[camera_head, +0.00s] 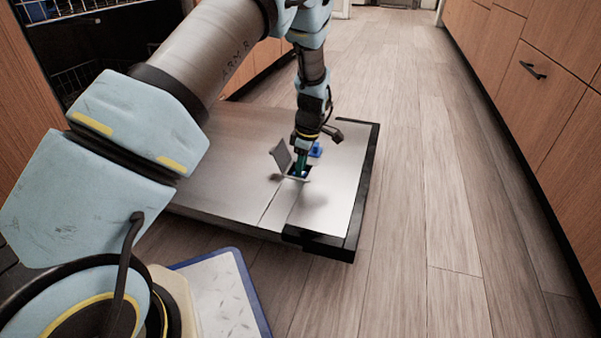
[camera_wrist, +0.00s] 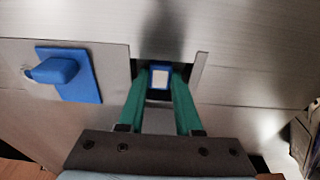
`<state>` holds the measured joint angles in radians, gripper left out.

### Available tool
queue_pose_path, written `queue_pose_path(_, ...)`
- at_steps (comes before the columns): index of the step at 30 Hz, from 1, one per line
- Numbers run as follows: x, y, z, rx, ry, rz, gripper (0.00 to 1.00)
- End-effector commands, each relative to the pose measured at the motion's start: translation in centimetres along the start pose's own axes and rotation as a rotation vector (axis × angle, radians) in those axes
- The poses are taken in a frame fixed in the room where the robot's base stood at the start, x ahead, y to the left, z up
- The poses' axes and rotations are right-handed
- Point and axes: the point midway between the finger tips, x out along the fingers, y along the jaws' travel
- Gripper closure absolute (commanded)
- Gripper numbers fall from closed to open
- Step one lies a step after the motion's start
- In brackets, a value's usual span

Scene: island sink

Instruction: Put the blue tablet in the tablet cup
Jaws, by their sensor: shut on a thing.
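The blue tablet (camera_wrist: 160,77), with a pale face, sits between the green fingertips of my gripper (camera_wrist: 160,84) in the wrist view. My gripper (camera_head: 300,170) points down at the tablet cup on the open dishwasher door. The cup's dark recess (camera_wrist: 151,94) shows around and below the fingertips. The tablet is at the cup's opening; I cannot tell whether it touches the bottom. The grey cup lid (camera_head: 282,156) stands raised to the left of my gripper in the head view. The fingers hide the tablet there.
A blue knob on a blue plate (camera_wrist: 70,74) is beside the cup; it also shows in the head view (camera_head: 315,150). The metal door (camera_head: 225,170) lies flat with a black edge (camera_head: 362,190). Wooden cabinets (camera_head: 530,75) stand at right, with clear floor between.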

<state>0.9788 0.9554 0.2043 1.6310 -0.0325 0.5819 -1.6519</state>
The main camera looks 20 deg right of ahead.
Motion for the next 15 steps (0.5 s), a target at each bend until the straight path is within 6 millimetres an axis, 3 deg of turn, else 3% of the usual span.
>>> queue_pose_path(7,0.11,0.0,-0.01,0.0,0.001,0.0,1.0)
queue_pose_path(8,0.15,0.0,-0.01,0.0,0.001,0.0,0.66)
queue_pose_path(11,0.12,0.01,-0.01,0.0,0.0,0.0,0.54)
queue_pose_path(15,0.12,0.01,-0.01,0.0,0.0,0.0,0.54)
